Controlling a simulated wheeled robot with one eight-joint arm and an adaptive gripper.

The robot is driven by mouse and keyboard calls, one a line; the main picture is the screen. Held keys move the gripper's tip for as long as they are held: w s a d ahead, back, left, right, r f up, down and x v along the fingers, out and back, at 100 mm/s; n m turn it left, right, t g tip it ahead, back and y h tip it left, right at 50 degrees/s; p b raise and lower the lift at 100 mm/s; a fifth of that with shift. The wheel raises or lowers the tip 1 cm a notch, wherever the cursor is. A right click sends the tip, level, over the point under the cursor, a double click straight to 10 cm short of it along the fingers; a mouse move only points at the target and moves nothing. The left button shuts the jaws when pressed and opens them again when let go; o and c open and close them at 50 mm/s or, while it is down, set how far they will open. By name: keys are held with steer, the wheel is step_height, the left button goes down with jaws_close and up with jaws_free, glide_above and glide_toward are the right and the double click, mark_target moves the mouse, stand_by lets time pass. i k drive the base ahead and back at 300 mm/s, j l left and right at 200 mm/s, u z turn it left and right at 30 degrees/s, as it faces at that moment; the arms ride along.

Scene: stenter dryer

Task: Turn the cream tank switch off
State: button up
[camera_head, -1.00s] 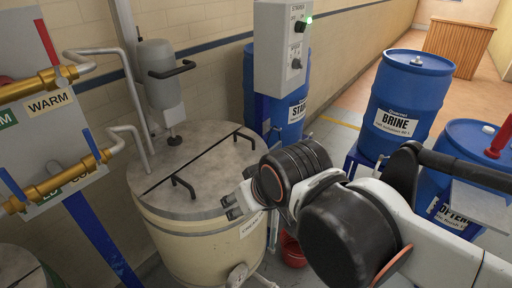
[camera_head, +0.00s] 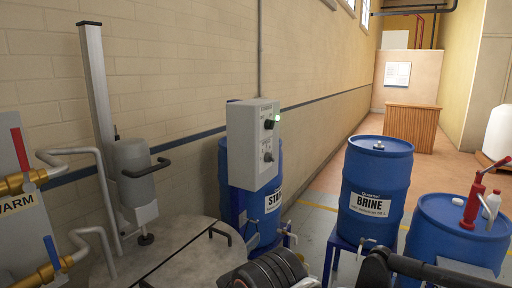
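A grey control box (camera_head: 253,143) stands behind the cream tank, whose round steel lid (camera_head: 185,250) shows at the bottom; its cream side is out of view. The box has an upper dark knob (camera_head: 269,124) beside a lit green lamp (camera_head: 278,118), and a lower knob (camera_head: 268,157). The lettering is too small to read now. My black and white arm lies along the bottom edge. Only a bit of my gripper (camera_head: 234,282) shows there, in front of and below the box and apart from it. Its fingers are mostly cut off.
A grey motor unit (camera_head: 138,190) on a post stands left of the box. Brass-valved pipes (camera_head: 50,270) are at the far left. Blue barrels stand behind the box (camera_head: 270,205) and to the right, one marked BRINE (camera_head: 367,190). A red hand pump (camera_head: 474,198) tops the nearest barrel.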

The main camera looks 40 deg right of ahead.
mark_target(269, 125)
steer(key=l+z, duration=0.15)
steer(key=l, duration=0.3)
steer(key=i+l+z, duration=0.1)
steer(key=l, duration=0.35)
steer(key=i+l+z, duration=0.15)
steer(key=l, duration=0.25)
